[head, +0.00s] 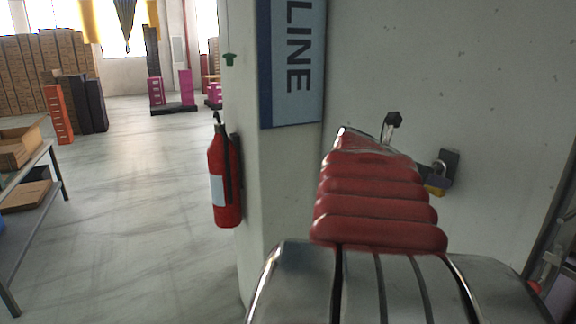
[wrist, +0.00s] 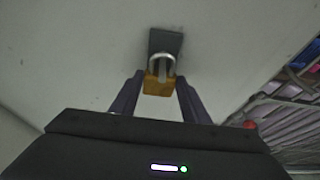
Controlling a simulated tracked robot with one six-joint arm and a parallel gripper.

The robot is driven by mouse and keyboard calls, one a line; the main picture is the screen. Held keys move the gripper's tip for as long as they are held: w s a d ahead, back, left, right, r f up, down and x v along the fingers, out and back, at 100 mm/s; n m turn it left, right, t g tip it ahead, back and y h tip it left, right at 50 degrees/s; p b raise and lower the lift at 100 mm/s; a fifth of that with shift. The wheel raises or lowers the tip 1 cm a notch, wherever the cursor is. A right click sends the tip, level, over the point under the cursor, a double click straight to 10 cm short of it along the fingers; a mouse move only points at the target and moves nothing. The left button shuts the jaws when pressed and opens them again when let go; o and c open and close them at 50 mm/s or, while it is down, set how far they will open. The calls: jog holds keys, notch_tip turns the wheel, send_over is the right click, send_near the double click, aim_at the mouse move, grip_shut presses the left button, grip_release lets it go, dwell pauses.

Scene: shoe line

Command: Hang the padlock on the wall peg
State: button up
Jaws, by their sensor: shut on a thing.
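The brass padlock (wrist: 158,86) is between the two dark fingers of my gripper (wrist: 155,88) in the wrist view, which is shut on its body. Its silver shackle points up and overlaps the dark wall plate (wrist: 166,41). A pale peg seems to show inside the shackle loop; I cannot tell whether the shackle is around it or just in front of it. In the head view the padlock (head: 436,190) shows as a small yellow patch beside the wall plate (head: 450,160). My red and silver arm hides most of the gripper there.
A red fire extinguisher (head: 224,176) hangs at the left edge of the wall, below a blue sign (head: 293,60). A rack (wrist: 285,105) with a red knob stands to the right in the wrist view. The wall around the plate is bare.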

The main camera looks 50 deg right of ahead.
jog(key=shift+s+d+f, duration=0.1)
jog(key=shift+d+f, duration=0.1)
jog(key=shift+d, duration=0.05)
dwell(0.6)
jog(key=o, duration=1.3)
jog(key=shift+a, duration=0.1)
jog(key=v, duration=1.3)
jog(key=shift+a, duration=0.3)
